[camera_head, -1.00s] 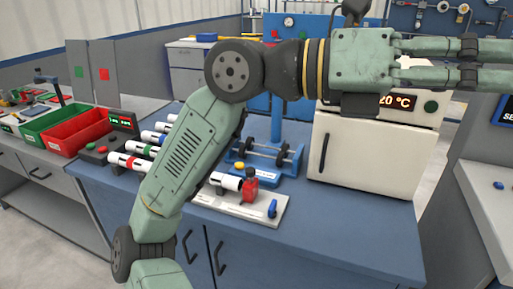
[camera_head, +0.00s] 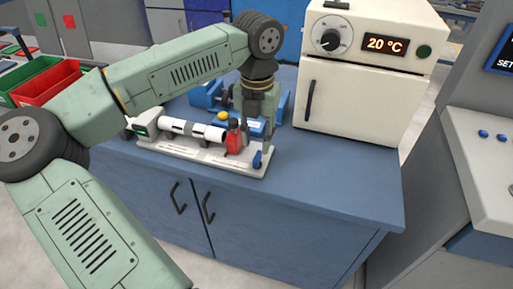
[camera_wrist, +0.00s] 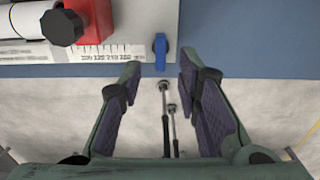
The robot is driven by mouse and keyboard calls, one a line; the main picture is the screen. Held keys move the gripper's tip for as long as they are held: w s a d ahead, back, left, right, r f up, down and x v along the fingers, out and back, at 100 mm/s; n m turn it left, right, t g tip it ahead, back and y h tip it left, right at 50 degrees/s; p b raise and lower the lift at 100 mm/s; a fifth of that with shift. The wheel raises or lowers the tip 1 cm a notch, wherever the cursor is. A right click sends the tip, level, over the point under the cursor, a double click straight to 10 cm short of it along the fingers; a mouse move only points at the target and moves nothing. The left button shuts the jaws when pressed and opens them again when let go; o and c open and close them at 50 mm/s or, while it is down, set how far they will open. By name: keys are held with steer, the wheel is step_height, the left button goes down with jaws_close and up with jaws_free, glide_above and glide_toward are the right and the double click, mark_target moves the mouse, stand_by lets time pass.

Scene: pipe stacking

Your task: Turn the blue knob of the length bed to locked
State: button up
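The length bed (camera_head: 205,156) is a pale plate near the counter's front edge, with a scale strip that shows in the wrist view (camera_wrist: 95,52). The blue knob (camera_head: 257,158) stands at its right front end. In the wrist view the blue knob (camera_wrist: 160,50) is a narrow handle, pointing across the bed's long edge. A red block (camera_head: 233,138) with a dark knob is left of it. My gripper (camera_head: 262,135) points down over this end. In the wrist view my gripper (camera_wrist: 159,65) is open and empty, the blue knob between or just beyond its fingertips; contact cannot be told.
A white-and-black pipe (camera_head: 190,128) lies on the bed. A blue fixture (camera_head: 210,94) stands behind, partly hidden by my arm. A cream oven (camera_head: 355,105) reading 20 °C is at the right. The blue counter (camera_head: 335,180) is clear right of the bed.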

mark_target(257, 155)
steer(key=shift+f+p, duration=0.4)
steer(key=shift+f, duration=2.1)
jaws_close()
